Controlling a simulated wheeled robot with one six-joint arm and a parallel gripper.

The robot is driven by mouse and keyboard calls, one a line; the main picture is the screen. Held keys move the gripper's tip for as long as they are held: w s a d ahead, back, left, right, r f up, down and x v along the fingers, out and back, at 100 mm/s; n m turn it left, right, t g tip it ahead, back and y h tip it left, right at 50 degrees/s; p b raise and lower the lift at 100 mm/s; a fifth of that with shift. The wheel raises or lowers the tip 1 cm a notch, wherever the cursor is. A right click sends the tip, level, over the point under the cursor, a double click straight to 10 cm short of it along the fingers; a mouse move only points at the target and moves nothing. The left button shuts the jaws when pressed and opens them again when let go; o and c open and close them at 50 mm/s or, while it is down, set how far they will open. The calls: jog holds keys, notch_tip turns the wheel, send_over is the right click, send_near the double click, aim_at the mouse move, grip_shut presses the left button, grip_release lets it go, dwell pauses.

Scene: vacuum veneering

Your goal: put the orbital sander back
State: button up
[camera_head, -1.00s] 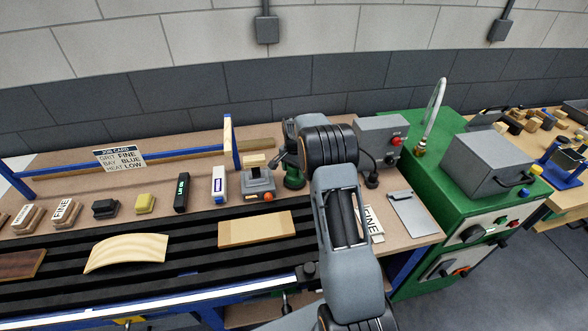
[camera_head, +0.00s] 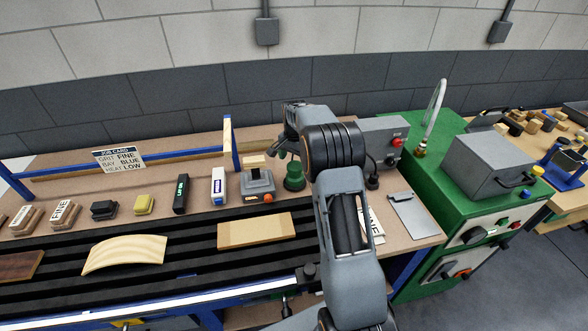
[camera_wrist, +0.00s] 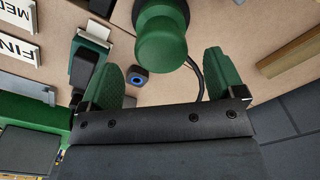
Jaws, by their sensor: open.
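The orbital sander (camera_head: 294,178) is green with a round knob on top. It stands on the brown bench top, right of a grey block with an orange knob. In the wrist view the sander (camera_wrist: 162,45) shows from above, between the green pads of my gripper (camera_wrist: 162,66). The pads are apart, with gaps on both sides of the knob, and nothing is held. In the head view my gripper (camera_head: 293,145) hangs above the sander. A dark cord runs from the sander in the wrist view.
A job card (camera_head: 119,158) stands at the back left. Several sanding blocks, a yellow one (camera_head: 144,204) among them, line the bench. A light wood board (camera_head: 256,230) lies on the black slats. A clipboard (camera_head: 414,215) and a green machine (camera_head: 440,175) are at right.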

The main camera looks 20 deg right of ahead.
notch_tip(320, 180, up, 6)
jog(key=s+a+r+n+t, duration=0.2)
jog(key=s+a+r+n, duration=0.4)
jog(key=s+r, duration=0.4)
jog(key=s+a+f+n+t, duration=0.1)
jog(key=s+a+f+n, duration=0.1)
jog(key=s, duration=0.8)
jog(key=s+a+f+n+t, duration=0.1)
jog(key=s+a+f+n, duration=0.1)
jog(key=s, duration=0.8)
jog(key=shift+a+f+n, duration=0.4)
jog(key=shift+a+n, duration=0.2)
jog(key=shift+a, duration=0.45)
jog(key=shift+c, duration=0.5)
